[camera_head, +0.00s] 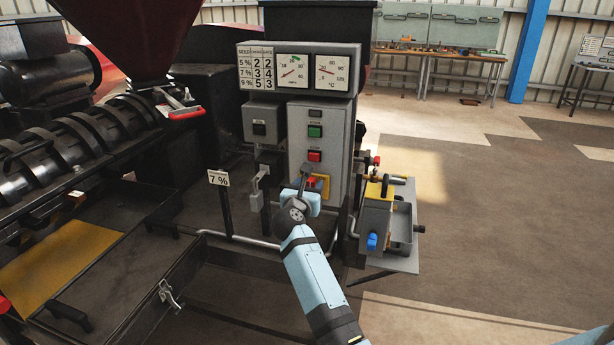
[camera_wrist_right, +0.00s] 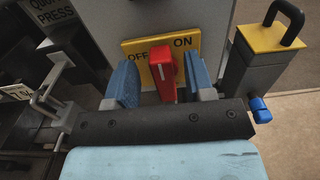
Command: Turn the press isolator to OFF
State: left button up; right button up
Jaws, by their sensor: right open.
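The press isolator is a red handle (camera_wrist_right: 163,72) on a yellow plate (camera_wrist_right: 132,47) lettered OFF on the left and ON on the right. In the head view the yellow plate (camera_head: 323,184) is low on the grey control box, partly hidden by my right gripper (camera_head: 310,186). In the right wrist view the right gripper (camera_wrist_right: 162,82) is open. Its two blue-padded fingers stand on either side of the red handle, with a gap on the left and a smaller one on the right. I cannot tell whether either finger touches it. My left gripper is out of view.
The control box (camera_head: 333,150) carries green and red buttons under a gauge panel (camera_head: 298,70). A yellow-topped unit (camera_head: 378,205) with a blue knob stands close to the right. A lever (camera_head: 257,190) and a 7 % sign (camera_head: 219,178) stand left. Floor at right is clear.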

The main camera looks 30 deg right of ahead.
jog(key=shift+w+d, duration=0.45)
jog(key=shift+d, duration=0.1)
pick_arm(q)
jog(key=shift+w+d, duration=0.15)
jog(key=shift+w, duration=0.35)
